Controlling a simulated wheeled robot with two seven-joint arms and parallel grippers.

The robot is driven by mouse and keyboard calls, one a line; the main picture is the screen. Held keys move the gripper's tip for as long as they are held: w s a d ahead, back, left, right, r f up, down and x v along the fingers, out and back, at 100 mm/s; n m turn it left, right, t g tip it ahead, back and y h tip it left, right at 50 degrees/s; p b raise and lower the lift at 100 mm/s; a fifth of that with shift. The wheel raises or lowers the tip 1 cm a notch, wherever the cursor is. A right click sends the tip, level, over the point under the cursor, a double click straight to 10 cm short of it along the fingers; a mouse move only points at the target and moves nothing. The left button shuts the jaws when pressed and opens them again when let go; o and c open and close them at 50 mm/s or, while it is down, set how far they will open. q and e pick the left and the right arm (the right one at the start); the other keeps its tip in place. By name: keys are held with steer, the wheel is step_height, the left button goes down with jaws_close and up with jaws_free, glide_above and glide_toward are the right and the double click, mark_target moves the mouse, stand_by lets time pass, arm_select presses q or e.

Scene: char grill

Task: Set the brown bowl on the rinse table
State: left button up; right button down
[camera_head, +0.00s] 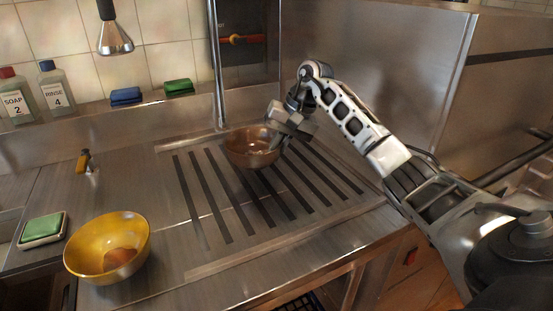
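The brown bowl (248,150) is upright on or just above the slatted steel rinse table (213,215), toward its back middle. I cannot tell whether its base touches the slats. My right gripper (279,136) is at the bowl's right rim, with its fingers reaching down over the edge. The fingers are small and partly hidden here, so I cannot tell whether they are closed on the rim. My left gripper is not in view.
A yellow bowl (84,246) holding a brownish thing stands at the front left. A green sponge (43,229) lies on a dish at far left. Soap (17,98) and rinse (56,90) bottles, with blue and green sponges, line the back ledge. A tap pipe (216,70) rises behind the bowl.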

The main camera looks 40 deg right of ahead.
step_height(320, 180, down, 2)
steer(key=shift+d+f+p, duration=0.1)
steer(key=shift+f+p, duration=0.1)
steer(key=shift+p, duration=0.25)
steer(key=shift+f, duration=0.45)
steer(key=shift+f, duration=0.1)
steer(key=c, duration=1.6)
jaws_free()
